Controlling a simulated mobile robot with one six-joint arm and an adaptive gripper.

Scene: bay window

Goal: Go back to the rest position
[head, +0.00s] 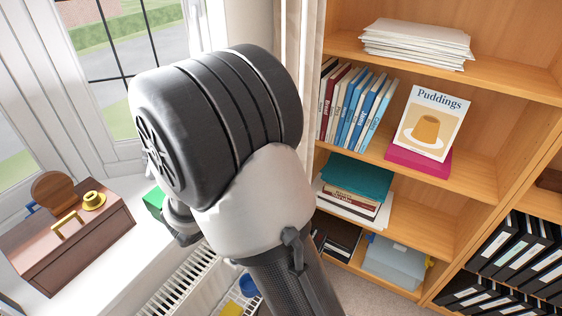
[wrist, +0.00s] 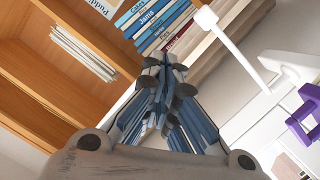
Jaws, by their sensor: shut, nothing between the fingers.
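My gripper (wrist: 168,68) shows in the wrist view with its fingers together and nothing between them. Beyond its tips is a row of blue and red books (wrist: 160,32) on a shelf; the gap between tips and books cannot be judged. In the head view my dark and pale arm fills the middle, and the fingers cannot be made out there.
A wooden bookcase (head: 462,196) stands at right with books (head: 362,112), a Puddings book (head: 430,125) and binders (head: 515,250). A brown box (head: 70,240) sits on the left windowsill, above a radiator (head: 185,285). A purple object (wrist: 306,115) is at the wrist view's right.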

